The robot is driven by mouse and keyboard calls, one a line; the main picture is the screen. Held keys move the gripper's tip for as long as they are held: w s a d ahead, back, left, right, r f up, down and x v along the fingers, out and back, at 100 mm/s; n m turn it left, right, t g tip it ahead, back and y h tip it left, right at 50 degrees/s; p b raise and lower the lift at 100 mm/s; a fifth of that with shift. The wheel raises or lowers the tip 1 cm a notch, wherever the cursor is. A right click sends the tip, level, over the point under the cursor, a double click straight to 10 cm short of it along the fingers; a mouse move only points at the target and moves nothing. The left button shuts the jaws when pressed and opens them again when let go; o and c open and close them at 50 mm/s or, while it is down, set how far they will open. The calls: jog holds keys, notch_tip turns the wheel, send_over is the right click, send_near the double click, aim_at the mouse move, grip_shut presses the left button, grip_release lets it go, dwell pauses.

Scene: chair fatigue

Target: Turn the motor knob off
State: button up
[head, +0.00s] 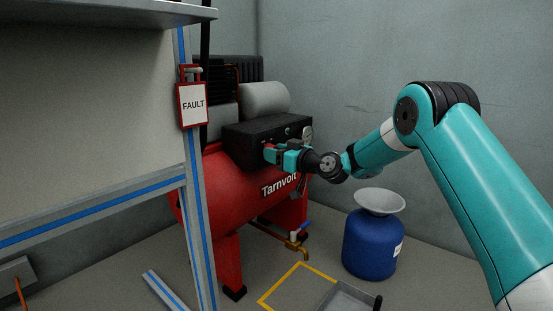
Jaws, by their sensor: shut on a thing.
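The motor knob is on the front of the black control box (240,149) on top of the red compressor (215,194), marked "Tarnvolt". My gripper (269,154) is at the front face of this box, in the head view. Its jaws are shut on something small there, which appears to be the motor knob. The jaws hide the knob, so its angle cannot be told. My teal arm reaches in from the right.
A gauge (307,133) sits at the box's right end. A blue drum (371,245) with a pale funnel (380,201) stands right of the compressor. A red-framed "FAULT" sign (193,104) hangs on the frame post (197,215). A grey tray (342,299) lies on the floor by yellow tape.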

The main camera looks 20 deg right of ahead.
dwell(0.4)
jog(key=o, duration=0.9)
jog(key=p+v, duration=0.4)
jog(key=v, duration=1.3)
jog(key=shift+s+d, duration=0.15)
